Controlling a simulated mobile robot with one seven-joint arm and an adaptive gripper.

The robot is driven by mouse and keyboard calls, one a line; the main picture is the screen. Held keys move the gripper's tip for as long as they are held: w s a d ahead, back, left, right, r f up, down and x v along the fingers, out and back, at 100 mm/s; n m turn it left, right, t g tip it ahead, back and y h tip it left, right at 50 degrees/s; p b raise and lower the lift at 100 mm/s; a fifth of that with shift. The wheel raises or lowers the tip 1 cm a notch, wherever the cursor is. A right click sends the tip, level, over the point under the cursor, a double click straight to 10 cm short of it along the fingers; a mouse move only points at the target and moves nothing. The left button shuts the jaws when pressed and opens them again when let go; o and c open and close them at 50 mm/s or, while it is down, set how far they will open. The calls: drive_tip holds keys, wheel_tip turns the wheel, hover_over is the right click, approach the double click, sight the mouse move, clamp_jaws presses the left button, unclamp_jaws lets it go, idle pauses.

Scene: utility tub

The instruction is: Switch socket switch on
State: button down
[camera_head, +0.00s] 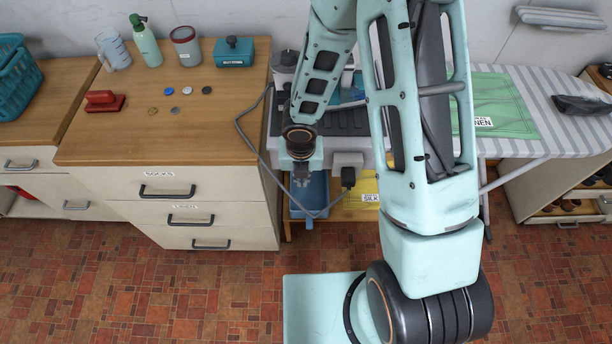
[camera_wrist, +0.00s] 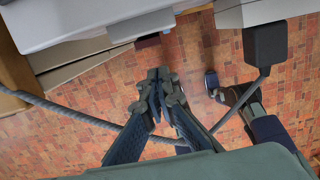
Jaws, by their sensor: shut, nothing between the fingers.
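The pale socket box (camera_head: 347,159) is on the front of the tub unit, right of my gripper, with a black plug (camera_head: 348,177) in its underside. In the wrist view the box (camera_wrist: 250,10) is at the top right, with the plug (camera_wrist: 265,43) and its grey cord below. A small dark red block (camera_wrist: 148,42) shows under the unit's pale front edge, just beyond my fingertips; I cannot tell whether it is the switch. My gripper (camera_wrist: 158,76) is shut and empty, just in front of the unit. It also shows in the head view (camera_head: 302,172). Contact is unclear.
The grey cord (camera_wrist: 75,120) loops across the wrist view behind my fingers. A wooden drawer unit (camera_head: 170,195) stands left of the tub unit, and a striped ironing board (camera_head: 575,130) stands right. A blue container (camera_head: 310,195) sits below. Tiled floor is open in front.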

drive_tip(key=s+r+p, duration=0.3)
drive_tip(key=s+r, duration=0.1)
drive_tip(key=r, duration=0.5)
drive_tip(key=shift+s+p, duration=0.2)
drive_tip(key=shift+p, duration=0.2)
drive_tip(key=shift+a+r, duration=0.1)
